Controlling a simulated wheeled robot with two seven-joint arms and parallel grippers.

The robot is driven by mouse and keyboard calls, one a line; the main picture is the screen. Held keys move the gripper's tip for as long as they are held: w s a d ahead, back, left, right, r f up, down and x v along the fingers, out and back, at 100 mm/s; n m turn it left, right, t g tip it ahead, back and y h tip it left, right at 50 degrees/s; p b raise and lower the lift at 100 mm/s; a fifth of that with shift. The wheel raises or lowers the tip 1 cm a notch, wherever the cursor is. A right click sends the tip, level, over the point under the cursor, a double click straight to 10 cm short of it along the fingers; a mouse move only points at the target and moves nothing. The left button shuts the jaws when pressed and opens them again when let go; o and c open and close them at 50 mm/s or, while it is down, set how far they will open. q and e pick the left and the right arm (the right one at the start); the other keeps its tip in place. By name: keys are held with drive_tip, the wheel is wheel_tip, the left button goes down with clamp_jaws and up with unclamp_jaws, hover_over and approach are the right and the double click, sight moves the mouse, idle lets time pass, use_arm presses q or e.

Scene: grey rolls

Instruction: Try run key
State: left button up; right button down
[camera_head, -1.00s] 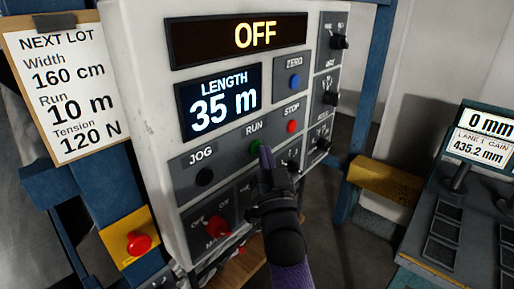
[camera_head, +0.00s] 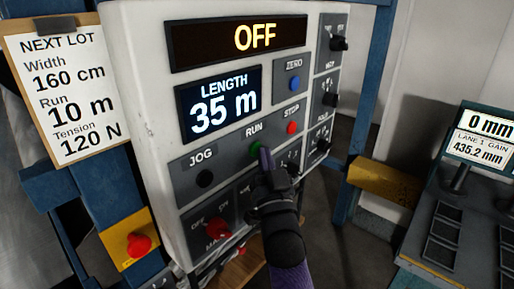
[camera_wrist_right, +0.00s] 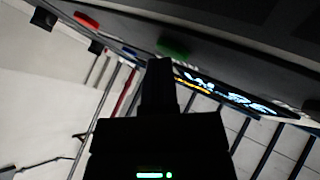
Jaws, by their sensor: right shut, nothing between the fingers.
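The run key is a green button (camera_head: 256,148) under the RUN label on the grey control panel. My right gripper (camera_head: 266,158) is shut and empty, with its fingertips right at the green button, partly covering it in the head view. In the right wrist view the green button (camera_wrist_right: 173,47) shows just beyond the closed fingertips (camera_wrist_right: 159,65). I cannot tell whether they touch. The upper display (camera_head: 256,38) reads OFF and the length display (camera_head: 220,104) reads 35 m. My left gripper is not in view.
Near the run key are the black JOG button (camera_head: 204,178), red STOP button (camera_head: 292,127) and blue ZERO button (camera_head: 295,82). A red knob (camera_head: 218,228) sits below. A note (camera_head: 66,90) reads Run 10 m. A second console (camera_head: 450,215) stands at right.

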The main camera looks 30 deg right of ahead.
drive_tip(key=shift+s+d, duration=0.2)
drive_tip(key=shift+s, duration=0.3)
drive_tip(key=s+p, duration=0.1)
drive_tip(key=s+d, duration=0.1)
drive_tip(key=s, duration=0.1)
drive_tip(key=s+d+p, duration=0.1)
drive_tip(key=shift+s+p, duration=0.35)
idle(0.5)
